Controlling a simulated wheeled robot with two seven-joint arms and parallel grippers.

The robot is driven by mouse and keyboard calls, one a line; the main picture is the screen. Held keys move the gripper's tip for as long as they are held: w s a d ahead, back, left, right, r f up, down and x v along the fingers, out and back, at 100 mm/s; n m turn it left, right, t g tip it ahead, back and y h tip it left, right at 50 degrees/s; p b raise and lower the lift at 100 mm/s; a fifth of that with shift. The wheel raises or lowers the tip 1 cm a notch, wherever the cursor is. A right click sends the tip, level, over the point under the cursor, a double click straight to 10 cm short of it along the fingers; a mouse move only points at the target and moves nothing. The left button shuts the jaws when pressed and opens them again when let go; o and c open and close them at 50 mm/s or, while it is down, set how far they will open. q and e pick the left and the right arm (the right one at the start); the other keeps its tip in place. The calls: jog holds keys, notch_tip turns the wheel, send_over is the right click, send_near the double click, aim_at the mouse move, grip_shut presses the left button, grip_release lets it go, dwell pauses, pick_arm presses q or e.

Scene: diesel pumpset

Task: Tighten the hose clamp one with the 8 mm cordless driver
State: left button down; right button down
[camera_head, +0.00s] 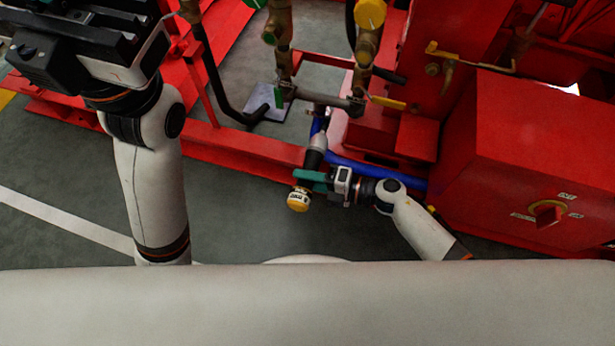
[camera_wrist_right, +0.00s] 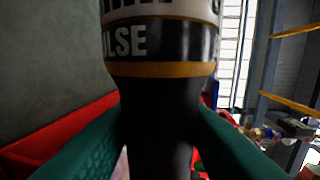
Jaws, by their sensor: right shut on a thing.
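My right gripper (camera_head: 308,180) has teal fingers and is shut on the cordless driver (camera_head: 298,201). The driver's yellow end faces me, and its grey-black body reaches up past the fingers towards the blue hose (camera_head: 375,172). In the right wrist view the driver (camera_wrist_right: 160,85) is a dark body with an orange ring and white letters, between the teal fingers (camera_wrist_right: 158,145). Hose clamp one cannot be made out; the driver's tip and any contact are unclear. My left gripper (camera_head: 70,35) is a dark shape at the top left; its fingers cannot be made out.
A red frame rail (camera_head: 235,145) runs behind the driver. Brass valves and pipes (camera_head: 368,45) stand above it. A red box with a rotary switch (camera_head: 547,212) is close on the right of my right arm. Grey floor (camera_head: 235,215) is clear at left.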

jog(key=shift+r, duration=0.1)
dwell(0.3)
jog(key=shift+w+d, duration=0.1)
jog(key=shift+w, duration=0.35)
dwell(0.4)
jog(key=shift+s, duration=0.1)
dwell(0.3)
jog(key=shift+w+d, duration=0.1)
jog(key=shift+w, duration=0.3)
dwell(0.5)
jog(key=shift+w+r, duration=0.1)
dwell(0.7)
dwell(0.6)
